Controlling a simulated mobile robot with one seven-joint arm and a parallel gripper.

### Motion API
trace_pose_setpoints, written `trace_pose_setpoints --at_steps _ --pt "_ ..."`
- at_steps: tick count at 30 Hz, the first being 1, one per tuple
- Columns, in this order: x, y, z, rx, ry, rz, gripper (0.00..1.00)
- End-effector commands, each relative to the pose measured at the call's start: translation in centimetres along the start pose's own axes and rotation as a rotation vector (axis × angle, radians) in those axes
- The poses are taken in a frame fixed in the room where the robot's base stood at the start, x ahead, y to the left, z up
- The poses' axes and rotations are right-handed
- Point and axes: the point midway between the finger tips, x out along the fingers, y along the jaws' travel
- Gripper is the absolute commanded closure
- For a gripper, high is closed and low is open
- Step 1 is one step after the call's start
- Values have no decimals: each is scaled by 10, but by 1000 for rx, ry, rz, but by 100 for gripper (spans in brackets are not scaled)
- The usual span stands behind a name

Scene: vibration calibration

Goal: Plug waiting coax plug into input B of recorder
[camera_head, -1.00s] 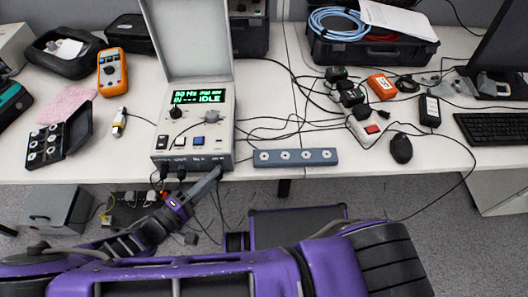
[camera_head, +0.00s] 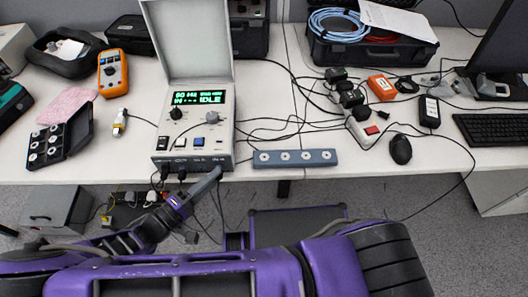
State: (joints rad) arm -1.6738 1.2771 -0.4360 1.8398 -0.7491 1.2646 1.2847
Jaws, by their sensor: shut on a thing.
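The recorder is most likely the pale box (camera_head: 222,141) with an open lid and a green display reading IDLE, left of centre on the table. Its sockets run along the lower front edge, and dark plugs sit in the left ones. My gripper (camera_head: 214,176) reaches up from below to the right part of that edge. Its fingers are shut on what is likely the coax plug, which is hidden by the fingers. A thin dark cable hangs beside them. I cannot tell whether the plug touches or sits in a socket.
A grey strip with several round sockets (camera_head: 295,158) lies right of the recorder, with loose black cables behind it. A yellow-tipped plug (camera_head: 119,123) and an open black case (camera_head: 78,140) lie to the left. Free table shows between the strip and the mouse (camera_head: 400,150).

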Motion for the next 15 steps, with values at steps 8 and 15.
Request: trace_pose_setpoints --at_steps 8,15 --pt "1 3 1 52 -3 -47 100" --pt "1 4 1 96 -3 -88 100"
